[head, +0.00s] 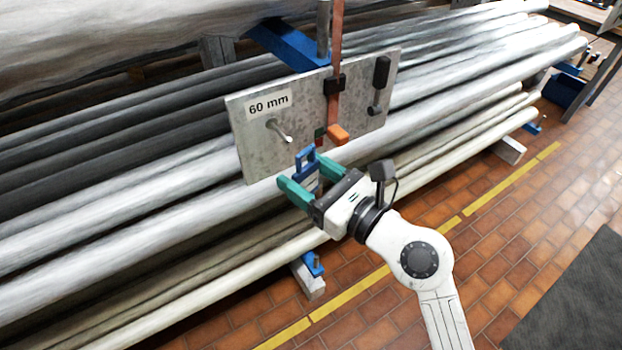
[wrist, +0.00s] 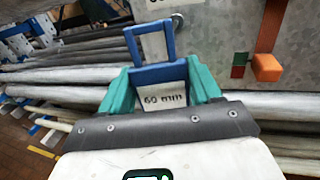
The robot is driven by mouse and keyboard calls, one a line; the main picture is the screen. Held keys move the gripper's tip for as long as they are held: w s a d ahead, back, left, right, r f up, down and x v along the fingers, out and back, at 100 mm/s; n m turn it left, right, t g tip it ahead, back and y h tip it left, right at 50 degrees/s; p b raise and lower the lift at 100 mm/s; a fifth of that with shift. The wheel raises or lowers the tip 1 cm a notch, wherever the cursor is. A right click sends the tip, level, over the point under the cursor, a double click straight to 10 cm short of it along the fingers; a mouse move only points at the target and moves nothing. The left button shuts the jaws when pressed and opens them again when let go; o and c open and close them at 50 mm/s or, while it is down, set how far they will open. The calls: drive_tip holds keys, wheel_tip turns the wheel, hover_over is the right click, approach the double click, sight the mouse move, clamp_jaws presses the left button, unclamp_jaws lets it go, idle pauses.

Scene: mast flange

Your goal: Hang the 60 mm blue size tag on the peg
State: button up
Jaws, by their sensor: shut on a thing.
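The blue size tag (head: 304,164) is held between the green fingers of my gripper (head: 304,184). Its blue loop stands up beyond the fingertips. In the wrist view the tag (wrist: 152,74) shows a white face reading "60 mm" between the fingers of my gripper (wrist: 163,88). The peg (head: 280,131) sticks out of the grey metal plate (head: 243,150), below a "60 mm" label. The tag is below and to the right of the peg in the head view, apart from it.
An orange block (head: 338,135) hangs on a brown strap (head: 335,50) just right of the peg; it also shows in the wrist view (wrist: 267,67). A dark hook (head: 375,108) and a black block (head: 382,72) sit further right on the plate. Long metal pipes lie behind and below.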

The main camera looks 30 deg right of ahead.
drive_tip(key=shift+w+f+b, duration=0.2)
drive_tip(key=shift+w+b, duration=0.3)
drive_tip(key=shift+w, duration=1.25)
drive_tip(key=shift+w+f+b, duration=0.15)
drive_tip(key=shift+w+b, duration=0.3)
drive_tip(key=shift+w, duration=1.25)
drive_tip(key=shift+w+f, duration=0.35)
drive_tip(key=shift+w, duration=0.15)
drive_tip(key=o, duration=1.1)
drive_tip(key=shift+d, duration=0.1)
drive_tip(key=shift+s+d+f, duration=0.1)
drive_tip(key=shift+s+d, duration=0.1)
drive_tip(key=shift+s, duration=0.1)
drive_tip(key=v, duration=0.5)
drive_tip(key=b+v, duration=0.1)
drive_tip(key=v, duration=0.4)
drive_tip(key=shift+s+a, duration=0.1)
drive_tip(key=shift+a, duration=0.15)
